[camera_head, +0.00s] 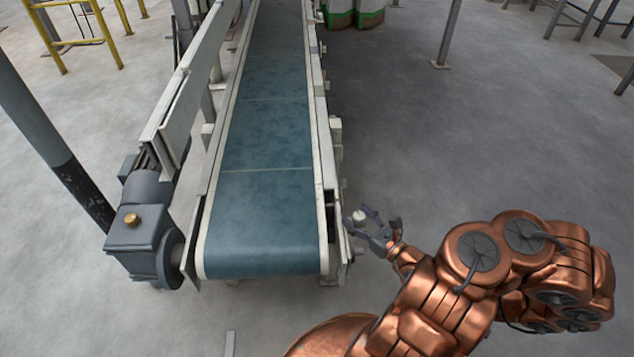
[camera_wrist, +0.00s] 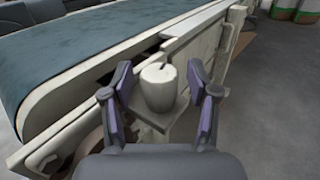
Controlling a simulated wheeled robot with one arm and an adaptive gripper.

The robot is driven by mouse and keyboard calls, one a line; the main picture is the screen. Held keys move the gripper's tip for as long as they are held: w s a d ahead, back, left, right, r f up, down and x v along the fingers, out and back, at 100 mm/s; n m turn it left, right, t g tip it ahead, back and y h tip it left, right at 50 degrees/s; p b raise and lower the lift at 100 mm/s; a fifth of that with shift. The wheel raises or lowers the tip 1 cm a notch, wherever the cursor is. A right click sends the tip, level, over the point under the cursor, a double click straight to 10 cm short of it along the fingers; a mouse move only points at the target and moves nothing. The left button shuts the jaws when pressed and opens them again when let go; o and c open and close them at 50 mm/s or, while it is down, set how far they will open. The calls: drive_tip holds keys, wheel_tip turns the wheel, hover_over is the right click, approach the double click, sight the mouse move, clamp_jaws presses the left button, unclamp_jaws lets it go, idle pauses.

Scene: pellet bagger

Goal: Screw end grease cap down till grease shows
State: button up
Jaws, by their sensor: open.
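The end grease cap (camera_wrist: 158,88) is a small off-white cylinder with a dark slot or mark on its top. It stands on a small plate (camera_wrist: 160,122) at the side of the conveyor's end. My gripper (camera_wrist: 162,105) is open, with one purple-padded finger on each side of the cap and visible gaps between. In the head view my gripper (camera_head: 378,226) is at the right side of the conveyor's near end, and the cap (camera_head: 359,216) shows small between its fingers. No grease can be made out on the cap.
The conveyor's blue-green belt (camera_head: 262,215) and pale side frame (camera_head: 322,165) lie just left of my gripper. Open concrete floor (camera_head: 440,140) lies to the right.

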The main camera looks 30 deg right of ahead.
drive_tip(key=shift+f+n+g+y+b, duration=0.25)
drive_tip(key=shift+n+g+y+b, duration=0.25)
drive_tip(key=shift+n+y+b, duration=0.7)
drive_tip(key=n+g+y+b, duration=0.1)
drive_tip(key=y, duration=0.1)
drive_tip(key=n+g+y+b, duration=0.1)
drive_tip(key=n+y+b, duration=0.1)
drive_tip(key=y, duration=0.1)
drive_tip(key=shift+a+f+g, duration=0.1)
drive_tip(key=shift+g, duration=0.2)
drive_tip(key=n+g+y+b, duration=0.2)
drive_tip(key=g+y+b, duration=0.1)
drive_tip(key=b, duration=0.2)
drive_tip(key=shift+n, duration=0.4)
drive_tip(key=p+v, duration=0.3)
drive_tip(key=v, duration=0.5)
drive_tip(key=a+r+n+g+h+p, duration=0.1)
drive_tip(key=a+r+n+g+p, duration=0.5)
drive_tip(key=a+r, duration=0.4)
drive_tip(key=a+r+n+g+p, duration=0.6)
drive_tip(key=a+r, duration=0.5)
drive_tip(key=r, duration=0.7)
drive_tip(key=shift+s+a+r+n+g+h+p, duration=0.2)
drive_tip(key=shift+r+n+g+h+p, duration=0.15)
drive_tip(key=shift+n+p, duration=1)
drive_tip(key=shift+m+p, duration=0.3)
drive_tip(key=shift+m, duration=0.05)
